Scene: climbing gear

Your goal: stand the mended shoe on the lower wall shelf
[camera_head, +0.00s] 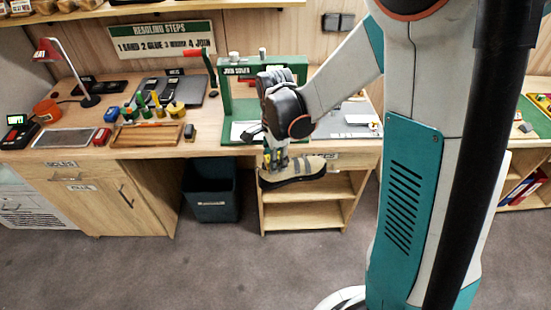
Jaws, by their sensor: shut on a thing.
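My gripper (273,163) is shut on a shoe (302,170), grey-beige above with a dark sole. It holds the shoe in the air, sole down and roughly level, in front of the bench. The gripper's fingers cover the shoe's left part. A wooden wall shelf (120,10) runs along the top edge, above and left of the gripper, with several things at its left end. I cannot tell from this view whether it is the lower one, as the wall above is cut off.
The wooden bench (70,152) carries a red lamp (65,70), a tray (147,135), tools and a green press (226,95) close behind my gripper. A dark bin (210,190) and an open cabinet (308,211) stand below. The grey floor in front is clear.

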